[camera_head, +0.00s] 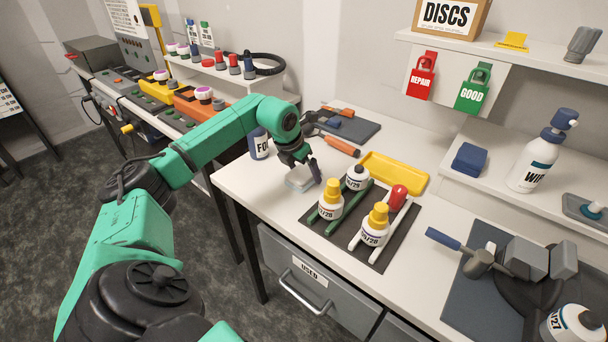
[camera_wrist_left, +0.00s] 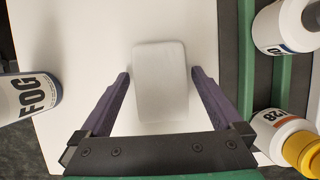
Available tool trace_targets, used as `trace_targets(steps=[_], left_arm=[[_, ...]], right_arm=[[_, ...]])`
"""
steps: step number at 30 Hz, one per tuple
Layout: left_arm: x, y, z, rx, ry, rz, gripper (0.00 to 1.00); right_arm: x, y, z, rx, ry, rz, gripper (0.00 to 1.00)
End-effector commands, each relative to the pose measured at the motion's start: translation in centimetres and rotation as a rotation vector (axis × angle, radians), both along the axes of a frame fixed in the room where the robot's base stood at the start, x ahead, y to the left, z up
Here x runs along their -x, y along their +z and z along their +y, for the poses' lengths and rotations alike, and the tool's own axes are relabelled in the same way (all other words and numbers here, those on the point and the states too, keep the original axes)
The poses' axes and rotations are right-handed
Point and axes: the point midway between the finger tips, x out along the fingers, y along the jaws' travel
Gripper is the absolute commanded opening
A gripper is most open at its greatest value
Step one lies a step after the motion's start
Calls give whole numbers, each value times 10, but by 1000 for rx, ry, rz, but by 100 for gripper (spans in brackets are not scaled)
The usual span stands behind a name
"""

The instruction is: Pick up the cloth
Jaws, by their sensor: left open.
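A light grey, rounded rectangular pad, which looks like the folded cloth (camera_head: 298,180), lies flat on the white bench near its left end. It also shows in the left wrist view (camera_wrist_left: 160,85). My left gripper (camera_head: 304,167) is above it, pointing down. In the left wrist view the two purple fingers of the left gripper (camera_wrist_left: 160,74) are spread, one on each side of the cloth, with a gap on both sides. Nothing is held. The head view partly hides the cloth behind the gripper. My right gripper is not in view.
A FOG bottle (camera_head: 259,144) stands left of the gripper. A dark rack (camera_head: 345,242) with several white bottles is close on the right. A yellow tray (camera_head: 396,172) and an orange-handled tool (camera_head: 338,145) lie behind. A dark blue folded item (camera_head: 470,158) sits on the right shelf.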

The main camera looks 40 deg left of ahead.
Motion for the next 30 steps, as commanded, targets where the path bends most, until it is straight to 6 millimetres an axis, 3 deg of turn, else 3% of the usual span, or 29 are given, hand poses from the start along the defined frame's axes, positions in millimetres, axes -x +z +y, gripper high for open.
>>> trace_targets(steps=[17, 18, 24, 30], left_arm=[[0, -5, 0, 0, 0, 0, 100], [0, -5, 0, 0, 0, 0, 96], [0, -5, 0, 0, 0, 0, 24], [0, -4, 0, 0, 0, 0, 24]], right_arm=[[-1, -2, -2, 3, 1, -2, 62], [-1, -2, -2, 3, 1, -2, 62], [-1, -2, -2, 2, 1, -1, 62], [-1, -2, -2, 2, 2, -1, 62]])
